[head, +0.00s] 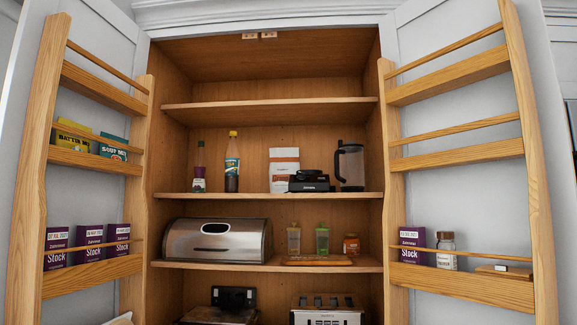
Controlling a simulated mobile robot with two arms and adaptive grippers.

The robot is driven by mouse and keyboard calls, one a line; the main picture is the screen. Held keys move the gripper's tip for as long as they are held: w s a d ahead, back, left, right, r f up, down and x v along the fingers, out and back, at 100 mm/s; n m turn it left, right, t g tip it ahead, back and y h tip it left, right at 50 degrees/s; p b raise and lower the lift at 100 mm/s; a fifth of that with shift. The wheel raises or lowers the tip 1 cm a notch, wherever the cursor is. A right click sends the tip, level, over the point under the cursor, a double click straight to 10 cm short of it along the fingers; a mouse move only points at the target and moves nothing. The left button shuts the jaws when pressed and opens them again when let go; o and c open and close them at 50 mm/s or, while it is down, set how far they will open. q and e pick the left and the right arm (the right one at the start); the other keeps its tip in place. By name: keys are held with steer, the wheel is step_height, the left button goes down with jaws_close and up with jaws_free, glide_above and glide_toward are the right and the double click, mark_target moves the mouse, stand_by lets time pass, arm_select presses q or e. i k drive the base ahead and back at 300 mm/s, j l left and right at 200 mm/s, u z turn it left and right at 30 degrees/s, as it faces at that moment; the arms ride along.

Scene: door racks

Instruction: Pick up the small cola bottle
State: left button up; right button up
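A small bottle (232,163) with a yellow cap, a blue and yellow label and dark liquid stands upright on the middle shelf of the cupboard, left of centre. It looks like the cola bottle. A darker bottle (199,168) with a pale label stands just to its left, with a small gap between them. The front of the small bottle is unobstructed. Neither of my grippers is in view.
Both cupboard doors are open, with wooden racks left (95,158) and right (455,155). A bag (284,165), a black appliance (311,182) and a jug (350,167) share the bottle's shelf. A bread bin (216,241) stands below. The upper shelf (270,115) is empty.

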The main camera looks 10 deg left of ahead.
mark_target(233, 154)
steer(key=u, duration=1.9)
steer(key=i+l+u, duration=0.25)
steer(key=l+u, duration=0.45)
steer(key=l, duration=0.25)
steer(key=i, duration=0.05)
